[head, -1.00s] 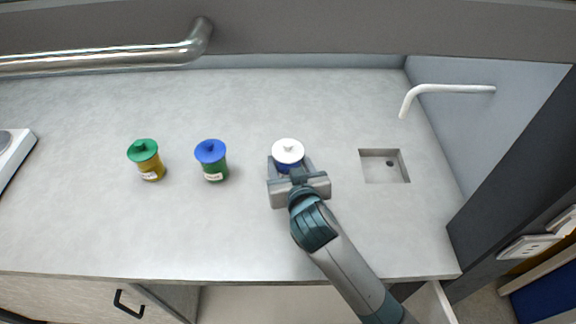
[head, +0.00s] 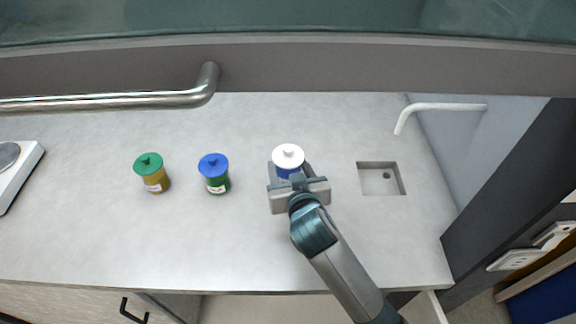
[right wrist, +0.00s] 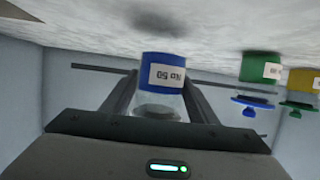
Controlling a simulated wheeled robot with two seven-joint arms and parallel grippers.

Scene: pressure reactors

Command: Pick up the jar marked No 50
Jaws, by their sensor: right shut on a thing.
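The jar marked No 50 (right wrist: 168,75) has a blue body, a clear section and a white lid. Its label reads upside down in the right wrist view. In the head view its white lid (head: 288,156) shows above my right gripper (head: 298,180). My right gripper is shut on this jar, with a finger on each side of it. A dark shadow and a gap on the counter side suggest the jar is held a little above the counter. My left gripper is not in view.
A green jar with a blue lid (head: 215,174) and a yellow jar with a green lid (head: 152,173) stand to the left on the grey counter (head: 100,235). A small sink (head: 380,180) and white tap (head: 440,107) are right. A hotplate (head: 14,170) sits far left.

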